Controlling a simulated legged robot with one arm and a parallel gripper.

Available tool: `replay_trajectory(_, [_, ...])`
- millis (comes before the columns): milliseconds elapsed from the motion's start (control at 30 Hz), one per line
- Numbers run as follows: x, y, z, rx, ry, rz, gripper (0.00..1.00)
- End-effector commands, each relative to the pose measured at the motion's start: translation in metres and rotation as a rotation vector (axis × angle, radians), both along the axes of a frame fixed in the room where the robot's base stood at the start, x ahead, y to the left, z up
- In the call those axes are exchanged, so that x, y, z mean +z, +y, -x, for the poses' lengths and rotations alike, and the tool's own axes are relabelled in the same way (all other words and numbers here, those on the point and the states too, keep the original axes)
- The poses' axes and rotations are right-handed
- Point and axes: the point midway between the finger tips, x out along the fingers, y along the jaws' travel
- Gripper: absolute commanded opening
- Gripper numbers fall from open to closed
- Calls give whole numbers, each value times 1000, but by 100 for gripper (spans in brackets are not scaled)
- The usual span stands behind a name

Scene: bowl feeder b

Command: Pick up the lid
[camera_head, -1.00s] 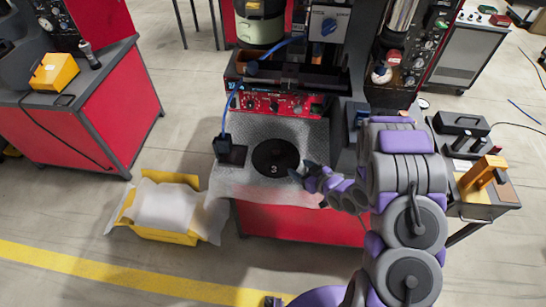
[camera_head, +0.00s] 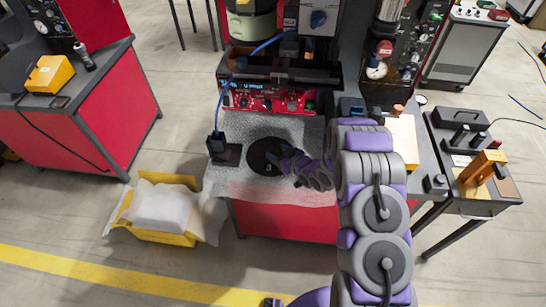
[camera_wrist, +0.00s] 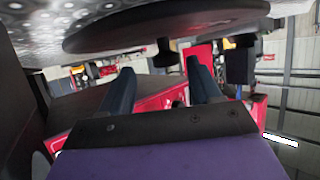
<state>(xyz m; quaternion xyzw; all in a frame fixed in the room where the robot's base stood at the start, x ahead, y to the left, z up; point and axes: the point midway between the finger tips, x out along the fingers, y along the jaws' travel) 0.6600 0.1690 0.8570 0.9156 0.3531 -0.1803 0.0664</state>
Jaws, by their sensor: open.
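The lid (camera_head: 256,161) is a round black disc with a pale "3" marked on it, lying flat on the metal plate of the red bench. My gripper (camera_head: 286,160) is open and empty at the lid's right side and covers part of it in the head view. In the wrist view, which looks upside down, the lid (camera_wrist: 150,22) fills the top edge. A small dark knob (camera_wrist: 167,53) sticks out from it. The knob shows between the two fingers of my gripper (camera_wrist: 158,68), a little beyond the tips. I cannot tell whether they touch.
A black stand (camera_head: 219,147) with a blue cable is left of the lid. The red control panel (camera_head: 270,101) rises behind it. A yellow crate (camera_head: 158,235) with a white wrap stands on the floor at left. A side table (camera_head: 478,205) with tools is at right.

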Motion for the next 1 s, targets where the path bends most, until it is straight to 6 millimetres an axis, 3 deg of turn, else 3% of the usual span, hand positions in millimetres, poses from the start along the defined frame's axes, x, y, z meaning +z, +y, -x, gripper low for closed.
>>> replay_trajectory(100, [-6, 11, -5, 3, 4, 2, 63])
replay_trajectory(333, [-5, 10, -7, 2, 3, 1, 61])
replay_trajectory(1000, [-5, 10, -7, 2, 1, 1, 0])
